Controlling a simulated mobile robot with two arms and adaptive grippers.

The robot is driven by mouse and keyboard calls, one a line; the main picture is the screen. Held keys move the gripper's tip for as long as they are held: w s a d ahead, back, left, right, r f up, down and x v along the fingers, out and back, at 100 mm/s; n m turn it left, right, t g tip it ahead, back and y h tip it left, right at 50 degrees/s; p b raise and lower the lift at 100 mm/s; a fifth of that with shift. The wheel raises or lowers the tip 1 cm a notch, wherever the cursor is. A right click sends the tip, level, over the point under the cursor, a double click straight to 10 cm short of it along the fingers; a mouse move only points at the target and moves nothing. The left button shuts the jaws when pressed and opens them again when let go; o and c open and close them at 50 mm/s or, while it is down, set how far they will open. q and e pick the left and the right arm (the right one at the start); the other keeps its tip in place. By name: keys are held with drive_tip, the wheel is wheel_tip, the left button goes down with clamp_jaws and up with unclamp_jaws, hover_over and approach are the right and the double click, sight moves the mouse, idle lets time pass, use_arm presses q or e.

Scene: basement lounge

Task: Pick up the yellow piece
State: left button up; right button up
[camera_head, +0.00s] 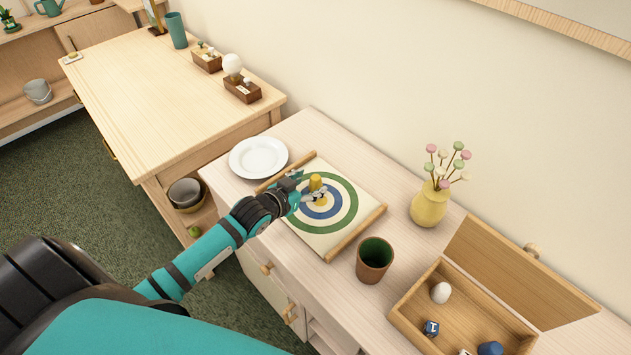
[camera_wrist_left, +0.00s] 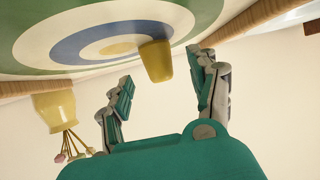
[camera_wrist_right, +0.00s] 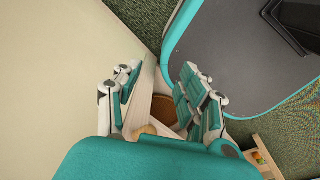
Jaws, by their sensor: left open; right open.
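The yellow piece (camera_head: 315,183) stands on the board with green, cream and blue rings (camera_head: 334,240), near its centre. My left gripper (camera_head: 304,193) reaches in over the board, its open fingers at the piece and partly covering its lower part. The left wrist view shows the yellow piece (camera_wrist_left: 156,62) between the tips of my left gripper (camera_wrist_left: 168,74), with visible gaps to both fingers and nothing held. My right gripper (camera_wrist_right: 157,82) is open and empty in the right wrist view, away from the board.
A white plate (camera_head: 258,157) lies behind the board's left end. A brown cup with a green inside (camera_head: 374,260), a yellow vase (camera_head: 430,206) and an open wooden box (camera_head: 470,306) with dice stand to the right. The wall runs behind the cabinet.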

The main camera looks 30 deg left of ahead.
sight(312, 182)
use_arm(q)
drive_tip(key=x, duration=0.3)
drive_tip(key=shift+w, duration=0.4)
drive_tip(key=shift+s, duration=0.1)
drive_tip(key=c, duration=1)
